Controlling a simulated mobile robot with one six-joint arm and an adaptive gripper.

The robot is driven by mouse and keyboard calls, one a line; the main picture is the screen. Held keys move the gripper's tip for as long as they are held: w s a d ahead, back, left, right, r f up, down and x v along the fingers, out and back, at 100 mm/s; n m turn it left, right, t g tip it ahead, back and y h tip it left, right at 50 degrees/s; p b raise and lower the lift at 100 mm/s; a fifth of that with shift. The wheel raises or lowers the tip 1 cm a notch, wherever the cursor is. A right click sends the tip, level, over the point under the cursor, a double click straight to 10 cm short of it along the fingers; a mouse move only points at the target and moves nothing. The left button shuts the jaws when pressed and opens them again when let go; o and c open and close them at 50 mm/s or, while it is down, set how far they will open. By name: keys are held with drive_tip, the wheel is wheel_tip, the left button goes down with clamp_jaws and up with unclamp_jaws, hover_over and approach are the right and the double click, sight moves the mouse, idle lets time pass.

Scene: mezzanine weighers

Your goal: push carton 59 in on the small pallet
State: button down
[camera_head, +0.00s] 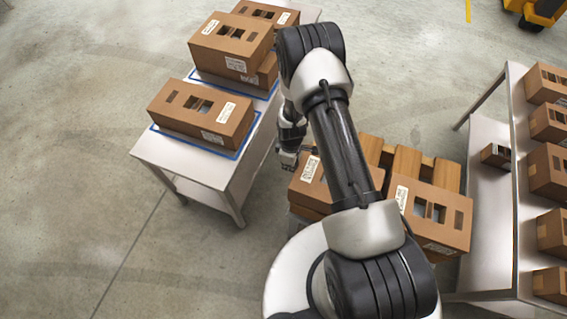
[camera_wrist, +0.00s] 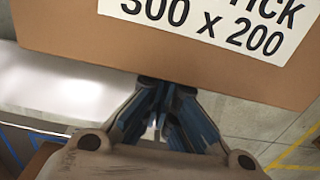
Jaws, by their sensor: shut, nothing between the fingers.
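The small pallet (camera_head: 407,161) shows as pale wooden boards at the centre right, partly behind my arm. One brown carton (camera_head: 309,183) stands at its left side and another carton (camera_head: 433,216) at its right front; I cannot read which is 59. My gripper (camera_head: 289,158) is low at the left carton's left side. In the wrist view, my gripper's blue fingers (camera_wrist: 168,118) are closed together with nothing between them. Their tips are at the lower edge of a carton face (camera_wrist: 90,45) with a white label (camera_wrist: 225,22); I cannot tell if they touch it.
A steel table (camera_head: 192,164) with blue-outlined places and several cartons (camera_head: 202,113) stands at the left, close to my gripper. A rack (camera_head: 490,240) with cartons stands at the right. Open floor (camera_head: 70,120) lies at the far left.

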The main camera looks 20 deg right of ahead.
drive_tip(key=shift+s+d, duration=0.15)
drive_tip(key=shift+d, duration=0.05)
drive_tip(key=shift+s+d, duration=0.45)
drive_tip(key=shift+d, duration=0.25)
drive_tip(key=shift+a, duration=0.1)
drive_tip(key=w+a+r+p, duration=0.2)
drive_tip(key=a+r, duration=0.1)
drive_tip(key=r, duration=0.7)
drive_tip(key=shift+w, duration=0.15)
